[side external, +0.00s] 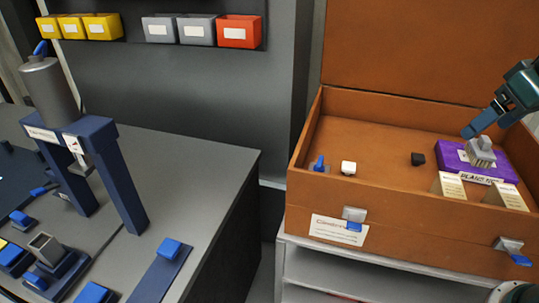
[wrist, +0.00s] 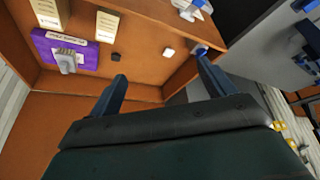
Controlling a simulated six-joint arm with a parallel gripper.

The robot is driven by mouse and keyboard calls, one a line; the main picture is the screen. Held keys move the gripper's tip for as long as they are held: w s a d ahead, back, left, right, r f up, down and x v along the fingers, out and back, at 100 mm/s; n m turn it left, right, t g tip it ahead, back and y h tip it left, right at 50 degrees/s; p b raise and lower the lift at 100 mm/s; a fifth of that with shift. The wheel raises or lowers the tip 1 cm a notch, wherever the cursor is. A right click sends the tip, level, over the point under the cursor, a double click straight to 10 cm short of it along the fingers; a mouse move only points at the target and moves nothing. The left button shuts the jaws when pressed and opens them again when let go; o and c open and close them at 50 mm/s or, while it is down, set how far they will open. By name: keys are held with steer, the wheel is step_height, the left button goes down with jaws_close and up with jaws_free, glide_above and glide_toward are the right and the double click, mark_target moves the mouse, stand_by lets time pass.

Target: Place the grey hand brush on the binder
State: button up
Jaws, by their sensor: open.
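The grey hand brush (side external: 481,153) rests on the purple binder (side external: 452,160) inside the open brown case. In the wrist view the brush (wrist: 67,60) lies across the binder (wrist: 43,40), with one end at or past its edge; I cannot tell how far. My gripper (side external: 481,127) is above the brush in the side view, its far finger partly hidden. In the wrist view my gripper (wrist: 163,72) has its two blue fingers wide apart with nothing between them, and the brush lies outside them to the left.
The brown case (side external: 302,145) has raised walls and an upright lid. Two tan labelled boxes (side external: 450,187) (side external: 505,194) stand in front of the binder. A black piece (side external: 418,159), a white piece (side external: 348,167) and a blue piece (side external: 319,163) sit to its left, with bare floor between.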

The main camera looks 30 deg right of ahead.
steer(key=s+a+f+n, duration=0.1)
steer(key=s+a+f, duration=0.2)
steer(key=s, duration=0.3)
steer(key=shift+s+a+t+y, duration=0.2)
steer(key=shift+a+t+y, duration=0.1)
stand_by(1.0)
